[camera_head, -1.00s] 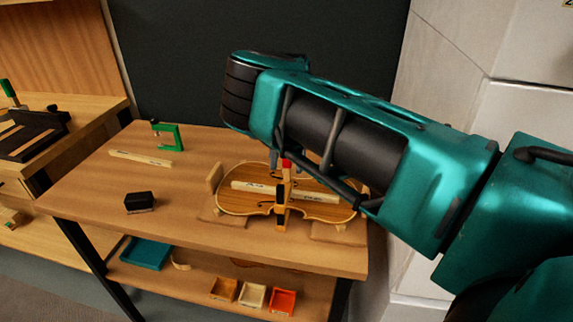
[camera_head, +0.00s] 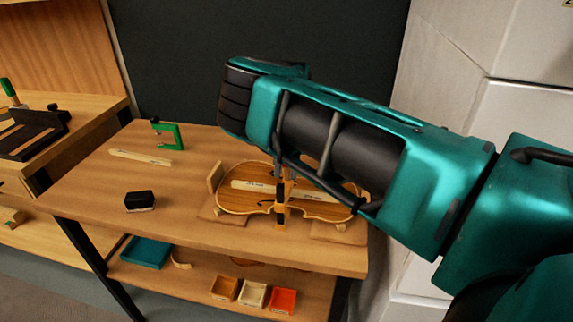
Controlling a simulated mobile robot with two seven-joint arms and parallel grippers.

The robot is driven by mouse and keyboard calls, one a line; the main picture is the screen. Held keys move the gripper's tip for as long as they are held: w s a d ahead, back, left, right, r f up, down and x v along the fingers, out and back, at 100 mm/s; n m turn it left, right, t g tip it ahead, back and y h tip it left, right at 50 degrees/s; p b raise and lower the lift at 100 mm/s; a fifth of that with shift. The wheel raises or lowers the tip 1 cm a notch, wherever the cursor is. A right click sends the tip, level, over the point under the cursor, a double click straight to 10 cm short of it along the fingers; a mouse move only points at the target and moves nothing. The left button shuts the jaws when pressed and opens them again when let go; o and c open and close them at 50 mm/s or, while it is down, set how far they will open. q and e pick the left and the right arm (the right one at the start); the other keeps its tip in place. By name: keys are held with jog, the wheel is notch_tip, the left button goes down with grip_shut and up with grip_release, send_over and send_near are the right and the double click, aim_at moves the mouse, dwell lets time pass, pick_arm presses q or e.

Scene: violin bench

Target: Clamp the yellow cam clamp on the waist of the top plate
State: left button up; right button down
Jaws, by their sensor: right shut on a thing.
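The violin top plate (camera_head: 237,200) lies flat on a wooden support on the bench, with a pale strip (camera_head: 262,187) along it. The yellow cam clamp (camera_head: 281,208) stands at the plate's narrow waist, its lower yellow and black part showing at the front edge. Its upper part is mostly hidden by my right arm. My right gripper (camera_head: 284,172) is largely covered by that arm; it is shut on the clamp above the waist. I cannot tell whether the clamp's jaws press on the plate. My left gripper is out of view.
A green clamp (camera_head: 168,134), another pale strip (camera_head: 141,157) and a black block (camera_head: 139,201) are on the bench (camera_head: 95,190). The bench's left part has free room. A teal tray (camera_head: 146,252) and small coloured bins (camera_head: 253,294) sit on the shelf below.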

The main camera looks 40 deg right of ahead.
jog(key=shift+a+h, duration=0.1)
jog(key=shift+h, duration=0.2)
jog(key=shift+s+a+t+h+p, duration=0.3)
jog(key=shift+t+h+p, duration=0.2)
jog(key=shift+t+p, duration=0.15)
jog(key=shift+s+a+t+h+p, duration=0.25)
jog(key=shift+t+h+p, duration=0.55)
jog(key=shift+p, duration=0.4)
jog(key=shift+a+f+t+h, duration=0.15)
jog(key=shift+f+t+h, duration=0.1)
jog(key=shift+h, duration=0.15)
jog(key=shift+s+a+f+t+h, duration=0.1)
jog(key=shift+s+f+t+h, duration=0.15)
jog(key=shift+t+h, duration=0.3)
jog(key=shift+f+h+p, duration=0.1)
jog(key=shift+h+p, duration=0.15)
jog(key=shift+p, duration=0.05)
jog(key=c, duration=1)
grip_release()
jog(key=shift+o, duration=0.2)
